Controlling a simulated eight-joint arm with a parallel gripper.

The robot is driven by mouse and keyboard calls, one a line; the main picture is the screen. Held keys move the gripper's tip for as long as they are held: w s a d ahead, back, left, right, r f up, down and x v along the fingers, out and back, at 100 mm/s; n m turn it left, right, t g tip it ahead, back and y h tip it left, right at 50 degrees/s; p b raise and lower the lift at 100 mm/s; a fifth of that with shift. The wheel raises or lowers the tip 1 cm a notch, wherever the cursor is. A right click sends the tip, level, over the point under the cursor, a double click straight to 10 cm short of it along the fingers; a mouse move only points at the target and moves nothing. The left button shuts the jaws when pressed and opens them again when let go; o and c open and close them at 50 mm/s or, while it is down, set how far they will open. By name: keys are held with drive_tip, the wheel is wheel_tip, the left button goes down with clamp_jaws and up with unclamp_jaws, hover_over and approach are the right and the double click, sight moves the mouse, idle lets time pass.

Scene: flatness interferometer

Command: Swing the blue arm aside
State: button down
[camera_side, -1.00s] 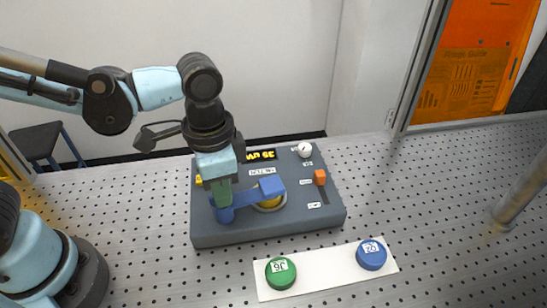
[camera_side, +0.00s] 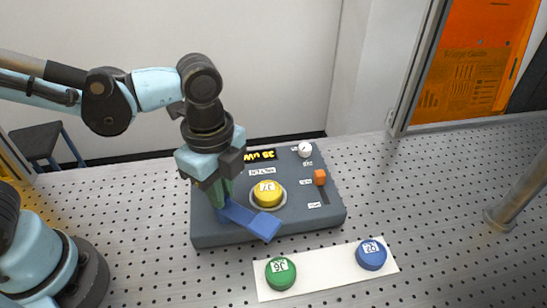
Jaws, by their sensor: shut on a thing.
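The blue arm (camera_side: 250,220) lies low over the grey instrument box (camera_side: 318,226). It reaches from its pivot end at the left toward the front right, ending near the box's front edge. My gripper (camera_side: 224,200) points down at the arm's pivot end and is shut on it; the fingers partly hide that end. The yellow disc (camera_side: 267,193) sits in a round seat in the box's top, uncovered, just behind the arm.
A white strip (camera_side: 325,268) in front of the box bears a green disc (camera_side: 281,273) and a blue disc (camera_side: 371,255). An orange slider knob (camera_side: 320,177) and a white knob (camera_side: 305,149) stand on the box's right side. A metal post (camera_side: 520,190) rises at far right.

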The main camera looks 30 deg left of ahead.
drive_tip(key=m, duration=0.4)
drive_tip(key=shift+m, duration=0.3)
drive_tip(key=shift+s+a+m, duration=0.1)
drive_tip(key=shift+m, duration=2.1)
drive_tip(key=c, duration=1.1)
unclamp_jaws()
drive_tip(key=shift+c, duration=0.2)
drive_tip(key=shift+r, duration=0.15)
wheel_tip(320, 180, up, 12)
